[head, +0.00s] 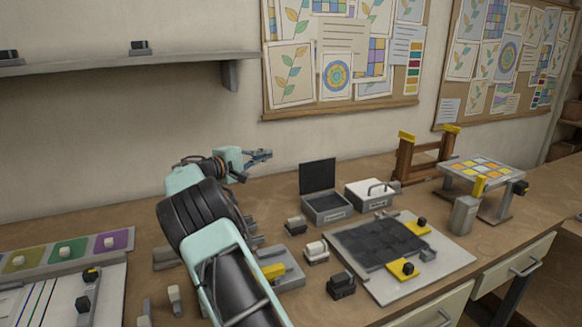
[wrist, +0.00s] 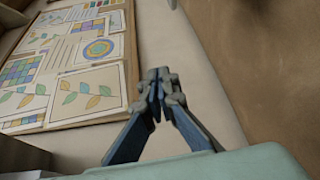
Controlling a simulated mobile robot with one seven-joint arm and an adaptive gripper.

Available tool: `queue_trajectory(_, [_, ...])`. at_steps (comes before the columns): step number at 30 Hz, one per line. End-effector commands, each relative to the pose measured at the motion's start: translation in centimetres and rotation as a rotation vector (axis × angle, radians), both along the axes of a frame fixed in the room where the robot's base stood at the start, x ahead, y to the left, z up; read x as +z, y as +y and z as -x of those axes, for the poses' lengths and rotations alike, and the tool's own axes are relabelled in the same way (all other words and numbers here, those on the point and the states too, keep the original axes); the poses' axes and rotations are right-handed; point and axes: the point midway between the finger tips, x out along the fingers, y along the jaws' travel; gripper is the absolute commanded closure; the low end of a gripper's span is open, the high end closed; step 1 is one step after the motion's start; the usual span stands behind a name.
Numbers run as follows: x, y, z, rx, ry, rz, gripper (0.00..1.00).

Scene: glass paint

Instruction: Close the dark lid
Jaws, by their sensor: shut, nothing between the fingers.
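The dark lid (head: 318,176) stands upright, open, at the back edge of a small grey box (head: 326,207) on the bench in the head view. The box's inside shows from above. My gripper (head: 266,154) is to the left of the lid and higher than it, apart from it, pointing right. In the wrist view my gripper (wrist: 160,80) has its fingertips together with nothing between them. The wrist view shows the wall and a pinboard. The lid cannot be made out there.
A second grey box with a white top and a handle (head: 370,194) stands just right of the open box. Small dark-and-white blocks (head: 296,225) and a board with a dark panel (head: 380,240) lie in front. A wooden rack (head: 420,158) stands behind right. A shelf (head: 120,60) juts from the wall.

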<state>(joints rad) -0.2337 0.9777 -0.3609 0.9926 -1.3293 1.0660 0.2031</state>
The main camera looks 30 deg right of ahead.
Motion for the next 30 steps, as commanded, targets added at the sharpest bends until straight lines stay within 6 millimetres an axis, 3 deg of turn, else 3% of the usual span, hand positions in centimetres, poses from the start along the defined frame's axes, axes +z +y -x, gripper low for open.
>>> queue_trajectory(1, [-1.8,-0.8,0.2,-0.024,0.019,0.013,1.00])
queue_trajectory(6, [-4.3,-2.1,0.9,-0.069,0.051,0.039,1.00])
queue_trajectory(13, [-4.7,-4.1,0.4,-0.078,0.055,0.042,1.00])
queue_trajectory(23, [-5.3,-9.8,-1.5,-0.077,0.055,0.042,1.00])
queue_trajectory(30, [-5.3,-11.6,-2.2,-0.073,0.054,0.041,1.00])
